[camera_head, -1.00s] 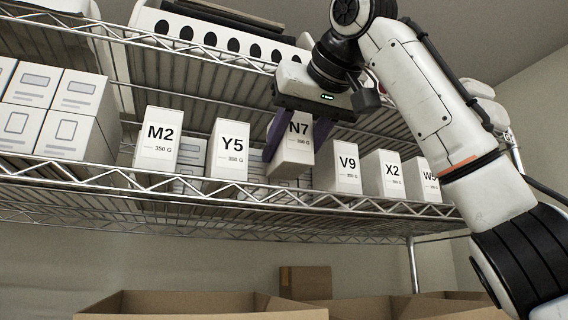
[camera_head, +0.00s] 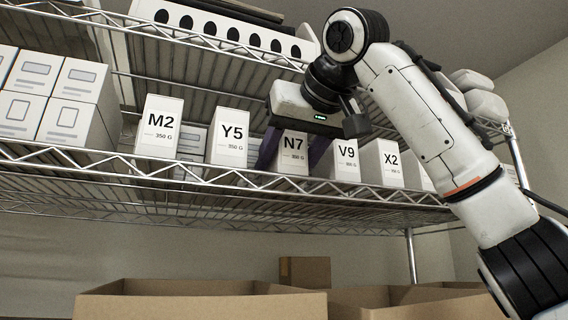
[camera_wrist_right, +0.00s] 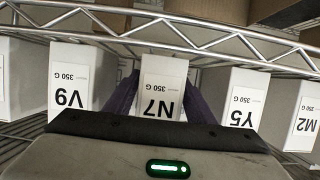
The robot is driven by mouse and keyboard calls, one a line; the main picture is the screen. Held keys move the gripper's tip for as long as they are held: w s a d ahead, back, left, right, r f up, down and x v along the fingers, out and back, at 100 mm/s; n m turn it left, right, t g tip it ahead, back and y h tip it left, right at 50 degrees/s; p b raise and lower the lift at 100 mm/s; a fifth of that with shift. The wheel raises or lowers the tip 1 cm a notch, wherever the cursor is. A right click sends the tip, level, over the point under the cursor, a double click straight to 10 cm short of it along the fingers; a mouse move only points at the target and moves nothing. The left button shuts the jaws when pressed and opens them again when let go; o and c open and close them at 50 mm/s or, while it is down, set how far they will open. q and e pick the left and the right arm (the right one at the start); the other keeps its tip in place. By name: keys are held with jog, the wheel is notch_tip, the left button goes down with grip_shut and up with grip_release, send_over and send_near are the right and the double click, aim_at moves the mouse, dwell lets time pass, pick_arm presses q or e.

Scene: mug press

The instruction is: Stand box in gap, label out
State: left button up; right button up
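The white N7 box (camera_head: 293,152) is between the Y5 box (camera_head: 228,136) and the V9 box (camera_head: 346,161) on the wire shelf, label facing out. It looks upright and about in line with the row. Its base is hidden by the shelf's front rail. My right gripper (camera_head: 294,155) reaches in from the right, its purple fingers on both sides of N7, apparently shut on it. In the right wrist view, N7 (camera_wrist_right: 162,88) appears upside down between the fingers, with gaps to V9 (camera_wrist_right: 75,85) and Y5 (camera_wrist_right: 240,100). My left gripper is not in view.
The M2 box (camera_head: 159,128) stands left of Y5, the X2 box (camera_head: 384,163) right of V9. Stacked white boxes (camera_head: 62,100) fill the left. Cardboard boxes (camera_head: 200,306) are below.

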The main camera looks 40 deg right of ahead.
jog(key=shift+o, duration=0.7)
jog(key=shift+r, duration=0.1)
jog(key=shift+r+p, duration=0.25)
jog(key=shift+p, duration=0.05)
jog(key=b+v, duration=0.1)
jog(key=v, duration=1.1)
jog(key=shift+s+d+f, duration=0.1)
